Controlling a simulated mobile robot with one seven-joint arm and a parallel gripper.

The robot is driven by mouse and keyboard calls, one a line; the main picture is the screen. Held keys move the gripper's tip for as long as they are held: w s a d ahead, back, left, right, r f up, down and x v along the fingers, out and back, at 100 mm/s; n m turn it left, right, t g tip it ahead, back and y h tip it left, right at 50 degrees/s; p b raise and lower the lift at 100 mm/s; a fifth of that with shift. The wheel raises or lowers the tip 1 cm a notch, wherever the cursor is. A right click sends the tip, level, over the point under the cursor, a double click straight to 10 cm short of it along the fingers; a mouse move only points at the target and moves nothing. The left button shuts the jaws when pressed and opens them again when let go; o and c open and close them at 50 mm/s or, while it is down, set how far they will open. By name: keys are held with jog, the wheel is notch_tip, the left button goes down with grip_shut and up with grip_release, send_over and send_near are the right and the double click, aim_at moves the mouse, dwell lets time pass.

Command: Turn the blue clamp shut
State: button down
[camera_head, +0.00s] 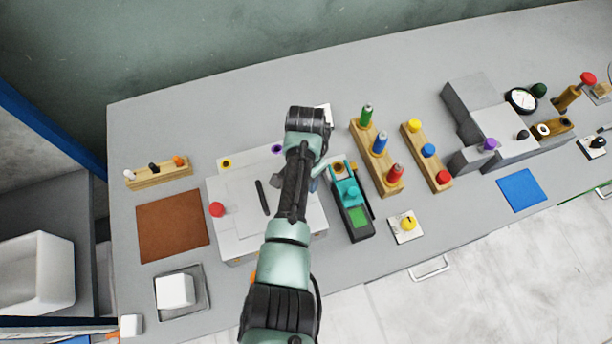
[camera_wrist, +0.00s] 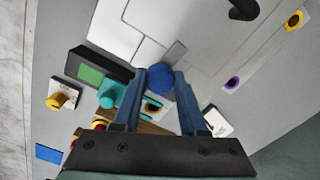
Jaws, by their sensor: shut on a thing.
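The blue clamp has a round blue knob (camera_wrist: 159,71) at the edge of the pale grey press (camera_wrist: 125,28) in the wrist view. My gripper (camera_wrist: 162,86) is shut on this knob, with one dark blue finger on each side. In the head view my arm covers the blue clamp and most of my gripper. The press (camera_head: 238,190) there is a pale plate with a black handle (camera_head: 262,197). The other clamps show at its edges: red (camera_head: 216,209), yellow (camera_head: 226,163) and purple (camera_head: 277,149). How far the blue clamp is turned I cannot tell.
A teal and black device with a green screen (camera_head: 358,215) stands close to the right of my arm. Wooden racks (camera_head: 392,190) with coloured pegs stand further right. A brown mat (camera_head: 172,226) and a white block (camera_head: 174,290) lie left. The back of the table is mostly clear.

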jog(key=shift+n, duration=0.6)
jog(key=shift+c, duration=2.2)
grip_release()
notch_tip(320, 180, up, 13)
jog(key=b, duration=0.2)
